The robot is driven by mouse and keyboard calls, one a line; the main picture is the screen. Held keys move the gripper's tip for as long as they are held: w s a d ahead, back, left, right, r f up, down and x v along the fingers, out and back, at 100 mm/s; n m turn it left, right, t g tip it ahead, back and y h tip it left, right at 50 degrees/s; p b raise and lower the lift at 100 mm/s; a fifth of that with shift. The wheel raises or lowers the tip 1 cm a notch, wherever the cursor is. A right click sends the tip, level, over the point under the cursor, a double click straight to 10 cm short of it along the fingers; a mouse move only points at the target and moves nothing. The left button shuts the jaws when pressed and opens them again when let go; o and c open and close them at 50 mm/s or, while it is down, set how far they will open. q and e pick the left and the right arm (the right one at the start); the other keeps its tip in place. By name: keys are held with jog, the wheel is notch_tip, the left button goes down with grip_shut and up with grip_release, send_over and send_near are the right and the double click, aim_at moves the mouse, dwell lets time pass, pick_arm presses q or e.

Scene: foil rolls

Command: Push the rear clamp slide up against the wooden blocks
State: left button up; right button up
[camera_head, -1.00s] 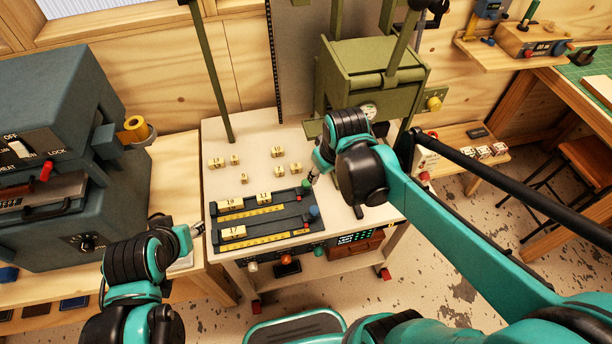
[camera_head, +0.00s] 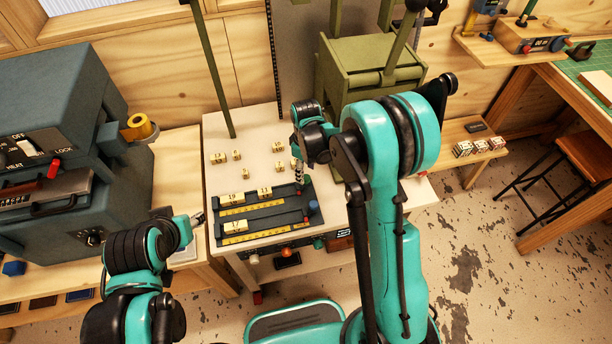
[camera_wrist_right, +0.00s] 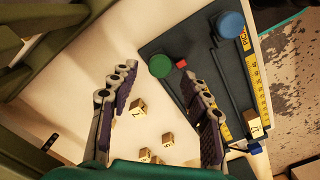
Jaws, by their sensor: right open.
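The rear clamp slide has a green round knob (camera_wrist_right: 160,66), with a small red piece (camera_wrist_right: 182,63) beside it; it sits at the right end of the rear channel. Wooden blocks (camera_head: 249,195) stand in that rear channel, left of the slide. My right gripper (camera_wrist_right: 157,76) is open and empty above the tray, and the green knob shows between its fingertips in the right wrist view. I cannot tell whether they touch it. In the head view the gripper partly hides the slide. My left gripper (camera_head: 198,218) hangs left of the tray; its opening is unclear.
The dark tray (camera_head: 270,226) has a front channel with a block (camera_head: 233,226) and a blue-knobbed slide (camera_head: 313,206). Several loose blocks (camera_head: 280,167) lie behind it on the pale tabletop. A green press (camera_head: 350,60) stands behind right, a grey machine (camera_head: 60,130) at left.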

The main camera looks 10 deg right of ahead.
jog(key=shift+f, duration=1.5)
grip_shut()
jog(key=a+b, duration=0.2)
jog(key=a, duration=1.1)
jog(key=shift+a, duration=0.35)
grip_release()
